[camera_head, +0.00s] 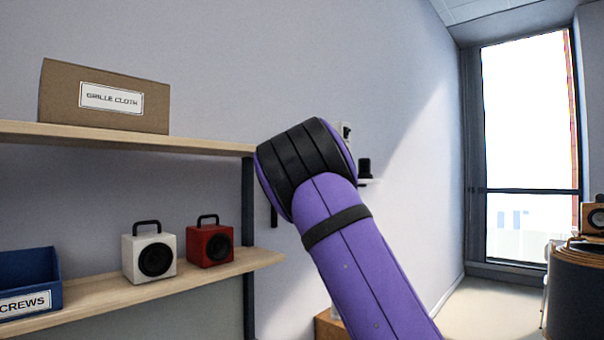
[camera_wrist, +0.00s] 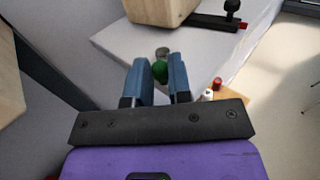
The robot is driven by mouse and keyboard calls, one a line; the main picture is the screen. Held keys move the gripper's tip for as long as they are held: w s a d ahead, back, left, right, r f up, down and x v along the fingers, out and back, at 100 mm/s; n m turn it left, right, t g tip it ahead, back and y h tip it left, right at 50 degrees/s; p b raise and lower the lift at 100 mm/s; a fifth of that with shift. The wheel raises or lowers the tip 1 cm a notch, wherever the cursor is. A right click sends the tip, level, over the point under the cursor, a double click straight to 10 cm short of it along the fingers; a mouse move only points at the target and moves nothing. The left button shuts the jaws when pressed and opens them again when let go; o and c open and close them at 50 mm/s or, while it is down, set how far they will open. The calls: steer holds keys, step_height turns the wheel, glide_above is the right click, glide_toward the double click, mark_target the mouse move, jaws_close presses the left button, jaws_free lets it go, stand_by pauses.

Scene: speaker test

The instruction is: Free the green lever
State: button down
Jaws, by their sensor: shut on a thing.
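The green lever (camera_wrist: 160,71) shows in the wrist view as a small rounded green end. It lies between the blue fingertips of my gripper (camera_wrist: 161,78), which is shut on it. A small grey round piece (camera_wrist: 162,53) is just beyond the green end. The rest of the lever and whatever bears it are hidden or too small to tell. In the head view my purple arm hides my gripper and the lever.
In the head view, shelves on the left hold a cardboard box (camera_head: 105,120), white speaker (camera_head: 135,255), red speaker (camera_head: 210,244) and blue bin (camera_head: 30,270).

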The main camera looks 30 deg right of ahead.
steer(key=shift+w+a+m+g+h, duration=0.35)
steer(key=shift+m+g+h, duration=0.4)
steer(key=shift+h, duration=0.2)
steer(key=shift+w+a+m+g+h, duration=0.2)
steer(key=shift+a+m+g+h, duration=0.1)
steer(key=shift+m+g+h, duration=0.5)
steer(key=shift+w+a+m+g+h, duration=0.35)
steer(key=shift+m+g+h, duration=0.35)
steer(key=shift+h, duration=0.35)
steer(key=c, duration=1)
jaws_free()
steer(key=shift+c, duration=0.2)
steer(key=v, duration=1.1)
